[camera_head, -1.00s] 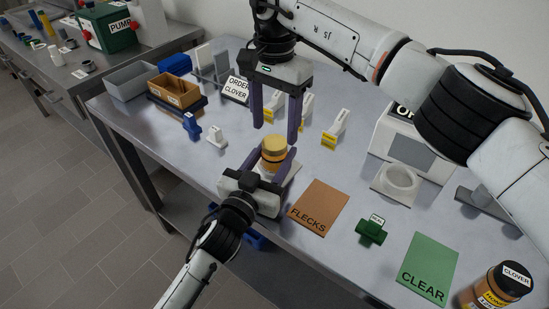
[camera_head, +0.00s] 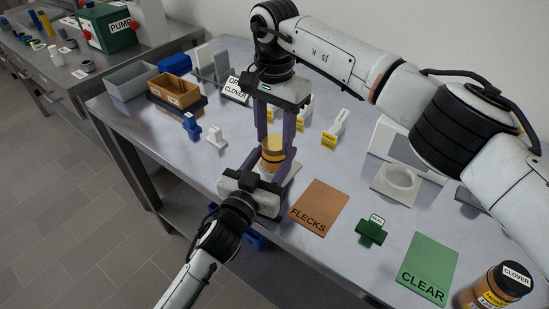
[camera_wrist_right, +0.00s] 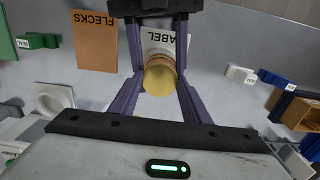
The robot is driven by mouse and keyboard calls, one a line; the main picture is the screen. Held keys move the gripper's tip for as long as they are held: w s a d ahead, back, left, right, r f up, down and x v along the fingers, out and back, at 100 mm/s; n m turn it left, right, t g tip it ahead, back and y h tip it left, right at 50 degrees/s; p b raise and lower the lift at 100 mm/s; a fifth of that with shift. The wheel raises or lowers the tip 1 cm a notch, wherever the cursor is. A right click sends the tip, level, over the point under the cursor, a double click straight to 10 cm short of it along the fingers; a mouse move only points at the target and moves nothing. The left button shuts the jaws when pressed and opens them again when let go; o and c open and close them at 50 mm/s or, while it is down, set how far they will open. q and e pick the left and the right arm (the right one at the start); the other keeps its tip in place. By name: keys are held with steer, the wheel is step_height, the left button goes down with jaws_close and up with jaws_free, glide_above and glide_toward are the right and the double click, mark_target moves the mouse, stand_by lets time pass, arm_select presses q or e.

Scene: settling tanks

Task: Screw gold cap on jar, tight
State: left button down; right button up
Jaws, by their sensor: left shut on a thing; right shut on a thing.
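The jar (camera_head: 269,165) stands upright, amber with a pale label, with the gold cap (camera_head: 273,144) on top. My left gripper (camera_head: 273,163) is shut on the jar's body from the near side. My right gripper (camera_head: 275,140) points straight down from above, its purple fingers shut on the cap's sides. In the right wrist view the round gold cap (camera_wrist_right: 160,79) sits between the two fingers and looks level. My left gripper (camera_wrist_right: 155,6) shows at the top edge there. The jar's lower body is mostly hidden by the left gripper, and the cap's threads cannot be seen.
A white sheet marked LABEL (camera_wrist_right: 172,42) lies under the jar. The brown FLECKS mat (camera_head: 320,206), green SEAL piece (camera_head: 371,232) and green CLEAR mat (camera_head: 430,265) lie to the right. A dark-capped CLOVER honey jar (camera_head: 497,287) stands at bottom right. White stands with yellow labels (camera_head: 333,130) are behind.

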steer(key=m, duration=1.6)
steer(key=shift+m, duration=0.4)
steer(key=m, duration=1.2)
steer(key=shift+m, duration=0.4)
steer(key=m, duration=0.5)
steer(key=shift+m, duration=0.4)
steer(key=o, duration=1.2)
steer(key=shift+c, duration=0.2)
